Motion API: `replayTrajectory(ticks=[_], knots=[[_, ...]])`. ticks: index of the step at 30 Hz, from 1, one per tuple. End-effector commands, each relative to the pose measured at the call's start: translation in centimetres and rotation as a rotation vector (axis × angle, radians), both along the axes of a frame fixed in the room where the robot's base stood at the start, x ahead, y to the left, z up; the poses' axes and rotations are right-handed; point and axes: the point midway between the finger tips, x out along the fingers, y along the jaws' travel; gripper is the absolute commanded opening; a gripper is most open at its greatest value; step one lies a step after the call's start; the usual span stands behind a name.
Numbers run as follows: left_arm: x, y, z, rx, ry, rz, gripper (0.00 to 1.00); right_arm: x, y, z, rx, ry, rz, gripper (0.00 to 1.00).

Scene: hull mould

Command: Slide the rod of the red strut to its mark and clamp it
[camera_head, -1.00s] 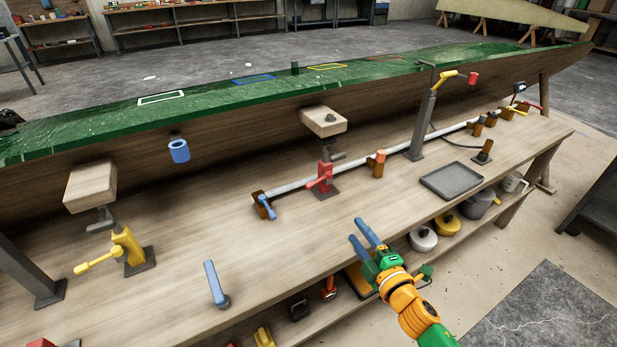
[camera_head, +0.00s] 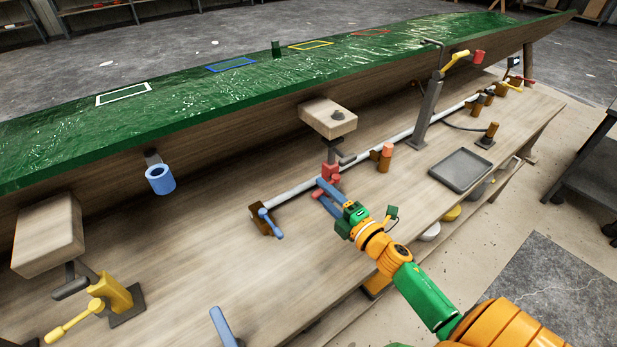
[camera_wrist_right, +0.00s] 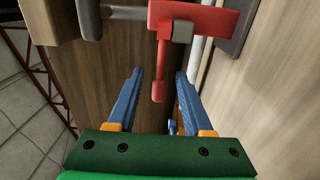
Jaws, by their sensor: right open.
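The red strut (camera_head: 331,170) stands on the bench below a wooden pad block (camera_head: 328,118), which is under the green-topped hull. In the right wrist view its red body (camera_wrist_right: 215,18) is at the top, with a grey rod (camera_wrist_right: 125,12) to the left. A red handle (camera_wrist_right: 158,80) hangs down from it. My right gripper (camera_head: 320,188) is at the strut's near side. In the right wrist view its blue fingers (camera_wrist_right: 159,76) are apart, with the handle's lower end showing between them; contact cannot be told. No mark on the rod can be made out.
A pale pipe (camera_head: 400,134) runs along the bench behind the strut, with a blue lever (camera_head: 270,224) at its near end. An orange-topped peg (camera_head: 386,157) and a grey tray (camera_head: 461,170) stand right. A yellow strut (camera_head: 113,292) is left. The front bench is mostly clear.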

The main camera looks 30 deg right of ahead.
Motion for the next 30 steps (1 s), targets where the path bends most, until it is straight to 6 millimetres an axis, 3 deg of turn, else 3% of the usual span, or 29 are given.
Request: replayTrajectory(ticks=[7, 17, 18, 23, 24, 30], knots=[[-0.3, 0.0, -0.1, 0.001, 0.007, 0.0, 0.52, 3.8, 0.3, 0.0, 0.001, -0.001, -0.001, 0.51], [-0.3, 0.0, -0.1, 0.0, 0.006, -0.001, 0.52, 4.7, 0.4, 0.0, 0.001, 0.001, -0.001, 0.51], [-0.3, 0.0, -0.1, 0.0, 0.006, -0.001, 0.52, 4.6, 0.4, 0.0, 0.001, 0.001, -0.001, 0.48], [-0.3, 0.0, -0.1, 0.0, 0.005, -0.001, 0.52, 4.6, 0.4, 0.0, 0.001, 0.001, -0.001, 0.05], [-0.3, 0.0, -0.1, 0.0, 0.005, -0.001, 0.52, 4.6, 0.4, 0.0, 0.001, 0.001, -0.001, 0.0], [-0.2, 0.0, -0.1, 0.0, 0.005, -0.001, 0.52, 4.6, 0.3, 0.0, 0.001, 0.001, -0.001, 0.0]])
